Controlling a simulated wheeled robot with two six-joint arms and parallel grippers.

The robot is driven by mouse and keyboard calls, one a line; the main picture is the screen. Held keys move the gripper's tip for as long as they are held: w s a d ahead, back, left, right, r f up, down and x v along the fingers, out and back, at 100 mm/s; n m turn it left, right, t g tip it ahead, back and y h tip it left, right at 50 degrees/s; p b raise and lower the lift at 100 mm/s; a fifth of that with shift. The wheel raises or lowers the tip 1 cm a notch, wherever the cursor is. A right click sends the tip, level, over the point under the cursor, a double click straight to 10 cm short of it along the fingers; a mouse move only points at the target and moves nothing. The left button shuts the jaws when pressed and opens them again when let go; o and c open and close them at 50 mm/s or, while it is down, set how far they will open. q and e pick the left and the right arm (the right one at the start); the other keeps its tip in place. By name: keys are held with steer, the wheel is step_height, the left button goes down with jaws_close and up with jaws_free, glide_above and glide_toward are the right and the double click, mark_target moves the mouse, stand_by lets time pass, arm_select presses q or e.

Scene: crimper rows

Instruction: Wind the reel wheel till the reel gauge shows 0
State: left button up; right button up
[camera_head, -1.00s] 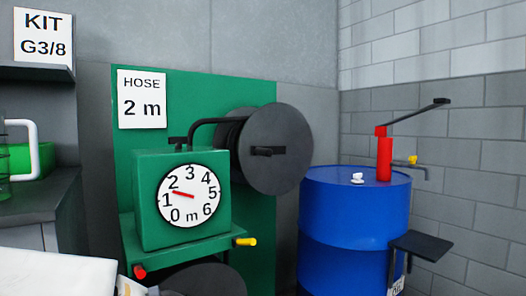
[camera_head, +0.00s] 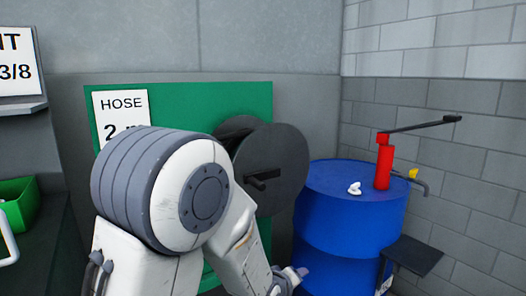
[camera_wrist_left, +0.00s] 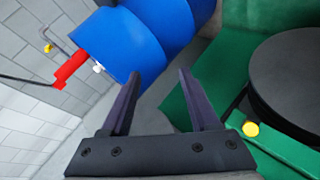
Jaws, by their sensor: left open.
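The reel gauge is hidden behind my left arm in the head view. The black reel disc (camera_head: 272,168) with a short dark handle is on the green panel, right of my arm. I cannot tell which disc is the reel wheel. My left gripper (camera_wrist_left: 160,90) is open and empty, with the wheel off to its right, apart from it. In the head view only part of the gripper (camera_head: 293,277) shows. My right gripper is not in view.
A blue drum (camera_head: 350,215) with a red pump (camera_head: 384,163) and long dark lever stands right of the reel. A dark ledge (camera_head: 412,256) juts from the drum. A HOSE sign (camera_head: 121,110) is partly covered.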

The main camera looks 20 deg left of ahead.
arm_select(q)
steer(key=w+a+r+n+t+y+p, duration=0.2)
steer(key=w+a+r+n+t+p, duration=0.25)
steer(key=r, duration=0.45)
steer(key=n+t+y+p, duration=0.2)
steer(key=n+p, duration=0.4)
steer(key=p, duration=0.1)
glide_toward(256, 186)
steer(key=w, duration=0.2)
steer(key=shift+m, duration=0.25)
steer(key=w+p, duration=0.1)
steer(key=w, duration=0.2)
steer(key=w+a+p, duration=0.1)
steer(key=w, duration=0.2)
steer(key=w+p, duration=0.1)
steer(key=w, duration=0.2)
steer(key=shift+w+a+f, duration=0.2)
steer(key=shift+w+f, duration=0.05)
steer(key=shift+w, duration=0.1)
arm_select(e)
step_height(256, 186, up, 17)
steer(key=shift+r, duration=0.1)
arm_select(q)
jaws_close()
